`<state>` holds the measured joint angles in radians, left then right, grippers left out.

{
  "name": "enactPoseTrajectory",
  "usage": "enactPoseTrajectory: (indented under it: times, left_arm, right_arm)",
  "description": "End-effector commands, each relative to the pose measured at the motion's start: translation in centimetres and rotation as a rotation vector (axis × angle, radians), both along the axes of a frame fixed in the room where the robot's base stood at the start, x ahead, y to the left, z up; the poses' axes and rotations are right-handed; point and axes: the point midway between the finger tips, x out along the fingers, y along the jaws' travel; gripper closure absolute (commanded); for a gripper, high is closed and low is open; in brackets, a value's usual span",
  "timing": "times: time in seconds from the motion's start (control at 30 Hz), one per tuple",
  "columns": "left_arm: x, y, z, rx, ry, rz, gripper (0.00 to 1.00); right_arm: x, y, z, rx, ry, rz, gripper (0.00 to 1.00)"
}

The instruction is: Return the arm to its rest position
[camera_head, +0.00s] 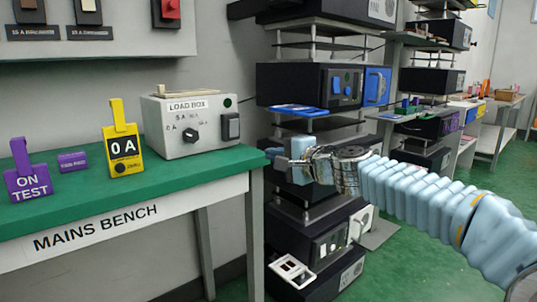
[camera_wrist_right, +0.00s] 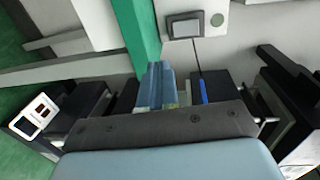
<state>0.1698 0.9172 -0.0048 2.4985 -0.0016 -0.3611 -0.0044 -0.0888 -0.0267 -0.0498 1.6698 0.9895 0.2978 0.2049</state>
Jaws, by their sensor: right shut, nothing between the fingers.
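My right arm comes in from the right in the head view, with a pale blue ribbed sleeve and a metallic wrist. Its gripper (camera_head: 275,153) points left, at the right end of the green bench (camera_head: 225,163). The fingers are shut with nothing between them. In the wrist view the blue fingers (camera_wrist_right: 155,87) lie together, in front of the green bench edge (camera_wrist_right: 138,30). I cannot tell whether they touch the bench. My left gripper is not in view.
A grey load box (camera_head: 190,124) with a dial and a dark switch stands on the bench, left of the gripper. A yellow meter tag (camera_head: 122,140) and a purple ON TEST tag (camera_head: 29,172) stand further left. Black equipment racks (camera_head: 300,85) rise behind the arm.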

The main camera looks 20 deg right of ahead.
Motion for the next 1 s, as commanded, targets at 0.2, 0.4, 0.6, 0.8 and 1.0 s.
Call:
enactPoseTrajectory:
  times: [0.2, 0.4, 0.6, 0.8, 1.0]
  left_arm:
    - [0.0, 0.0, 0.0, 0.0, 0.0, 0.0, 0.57]
    - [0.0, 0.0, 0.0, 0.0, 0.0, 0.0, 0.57]
    - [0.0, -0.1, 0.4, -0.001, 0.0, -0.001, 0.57]
    - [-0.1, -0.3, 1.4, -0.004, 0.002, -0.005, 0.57]
    - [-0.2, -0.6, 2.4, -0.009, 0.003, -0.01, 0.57]
  right_arm:
    - [0.0, 0.0, 0.0, 0.0, 0.0, 0.0, 1.0]
    - [0.0, 0.0, 0.0, 0.0, 0.001, 0.0, 1.0]
    - [1.6, 0.7, -4.9, -0.069, 0.082, -0.001, 1.0]
    - [3.2, 2.6, -20.8, -0.306, 0.32, 0.039, 1.0]
    - [-1.0, 4.7, -37.9, -0.579, 0.544, 0.191, 1.0]
